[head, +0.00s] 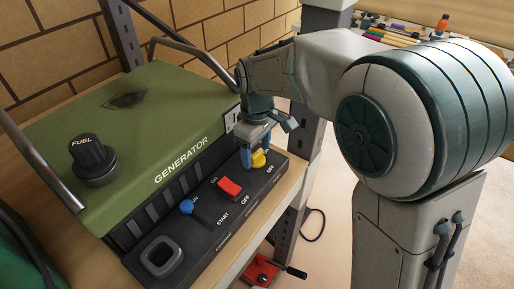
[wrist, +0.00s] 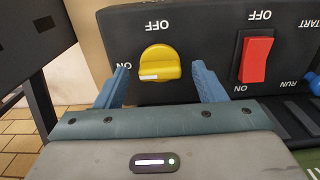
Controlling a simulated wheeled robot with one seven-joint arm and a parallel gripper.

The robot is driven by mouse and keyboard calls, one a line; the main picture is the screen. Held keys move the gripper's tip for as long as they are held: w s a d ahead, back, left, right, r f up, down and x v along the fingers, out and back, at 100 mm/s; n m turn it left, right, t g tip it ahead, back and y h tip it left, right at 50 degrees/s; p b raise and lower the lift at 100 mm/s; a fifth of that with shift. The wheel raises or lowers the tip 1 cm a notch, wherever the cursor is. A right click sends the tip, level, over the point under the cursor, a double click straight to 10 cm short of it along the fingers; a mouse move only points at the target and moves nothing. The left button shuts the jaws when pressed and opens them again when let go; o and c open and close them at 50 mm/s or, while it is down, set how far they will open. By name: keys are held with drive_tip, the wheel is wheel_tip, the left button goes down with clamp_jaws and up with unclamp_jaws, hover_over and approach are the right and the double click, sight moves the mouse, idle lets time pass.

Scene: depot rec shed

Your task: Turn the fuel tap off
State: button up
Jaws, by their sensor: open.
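The fuel tap is a yellow knob (wrist: 160,60) on the black control panel of the green generator. In the wrist view its bar lies sideways, with a white mark at its left end, towards the ON label; an OFF label stands above it. In the head view the tap (head: 259,159) is partly hidden behind my gripper (head: 246,158). My gripper (wrist: 160,70) is open, with one blue finger on each side of the tap. Gaps show between the fingers and the knob in the wrist view.
A red rocker switch (wrist: 256,60) sits beside the tap. A blue knob (head: 186,207) and a dark square socket (head: 161,257) are further along the panel. The generator (head: 130,130) stands on a wooden shelf beside a grey post (head: 301,150). A red tool (head: 262,272) lies below.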

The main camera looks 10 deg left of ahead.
drive_tip(key=c, duration=1)
drive_tip(key=shift+m, duration=0.4)
drive_tip(key=m, duration=0.3)
drive_tip(key=shift+m, duration=0.3)
drive_tip(key=m, duration=0.4)
drive_tip(key=shift+m, duration=0.3)
drive_tip(key=m, duration=0.4)
drive_tip(key=shift+m, duration=2.5)
